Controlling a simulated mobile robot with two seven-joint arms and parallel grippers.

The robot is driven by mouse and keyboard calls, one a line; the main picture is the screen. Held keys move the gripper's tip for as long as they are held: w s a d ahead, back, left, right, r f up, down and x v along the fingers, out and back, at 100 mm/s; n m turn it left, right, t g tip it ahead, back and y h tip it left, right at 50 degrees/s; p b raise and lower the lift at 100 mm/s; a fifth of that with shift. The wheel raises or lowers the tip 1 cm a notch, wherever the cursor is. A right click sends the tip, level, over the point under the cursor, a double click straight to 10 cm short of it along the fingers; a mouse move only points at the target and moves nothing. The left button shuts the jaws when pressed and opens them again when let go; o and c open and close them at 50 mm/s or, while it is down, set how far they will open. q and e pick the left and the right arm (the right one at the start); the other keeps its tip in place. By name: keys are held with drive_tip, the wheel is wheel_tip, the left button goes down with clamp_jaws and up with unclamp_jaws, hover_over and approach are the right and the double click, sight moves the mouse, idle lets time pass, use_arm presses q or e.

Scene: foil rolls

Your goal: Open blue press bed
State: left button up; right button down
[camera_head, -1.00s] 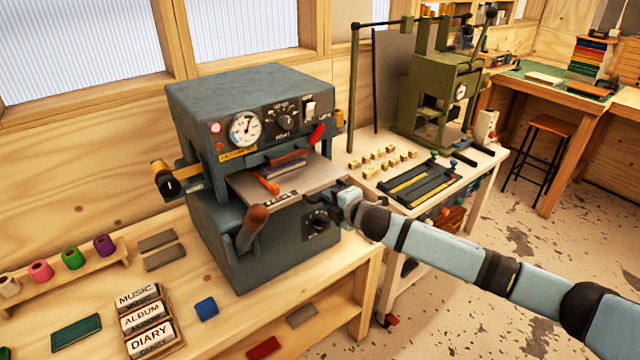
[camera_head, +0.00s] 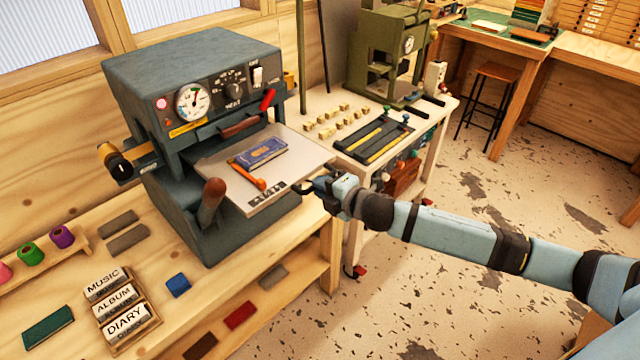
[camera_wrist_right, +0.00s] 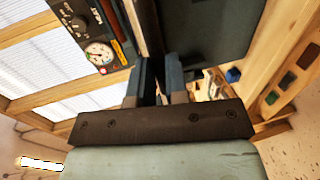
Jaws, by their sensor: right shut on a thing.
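The blue-grey press (camera_head: 190,100) stands on the wooden bench. Its flat metal bed (camera_head: 303,147) sticks well out of the front, past the press body. A dark blue book (camera_head: 260,152) lies on the bed, beside an orange-handled piece (camera_head: 247,176). My right gripper (camera_head: 306,188) is at the bed's front right corner, shut on its edge. In the right wrist view the bed shows edge-on as a thin plate (camera_wrist_right: 150,28), running down between the two fingers (camera_wrist_right: 160,88). The exact contact is partly hidden. My left gripper is not in view.
A brown-handled lever (camera_head: 211,195) stands in front of the press, left of the bed. A second, green press (camera_head: 390,50) stands on a white table behind, with small brass blocks and a black tray (camera_head: 375,140). Floor to the right is clear.

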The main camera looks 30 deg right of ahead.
drive_tip(key=c, duration=1.1)
unclamp_jaws()
drive_tip(key=shift+s, duration=0.1)
drive_tip(key=shift+b+v, duration=1.3)
drive_tip(key=shift+v, duration=5.55)
drive_tip(key=s+a+f+m+g+p, duration=0.1)
drive_tip(key=s+a+f+m, duration=0.3)
drive_tip(key=s+f+m, duration=0.1)
drive_tip(key=s+a+f+m+g+h+p, duration=0.1)
drive_tip(key=s+a+f+m+p, duration=0.1)
drive_tip(key=s+a+f+m, duration=0.2)
drive_tip(key=s+a+f+m+g+h+p, duration=0.1)
drive_tip(key=s+a+f+m+p, duration=0.1)
drive_tip(key=s+a+f+m, duration=0.2)
drive_tip(key=shift+s+a+f+m+g, duration=0.1)
drive_tip(key=shift+s+f+m, duration=0.4)
drive_tip(key=shift+f+m, duration=0.65)
drive_tip(key=shift+s+f+m+g, duration=0.1)
drive_tip(key=shift+s+f+m, duration=0.45)
drive_tip(key=shift+f+m, duration=0.55)
drive_tip(key=shift+s+f+m+g, duration=0.1)
drive_tip(key=shift+s+f+m, duration=0.55)
drive_tip(key=shift+f, duration=0.8)
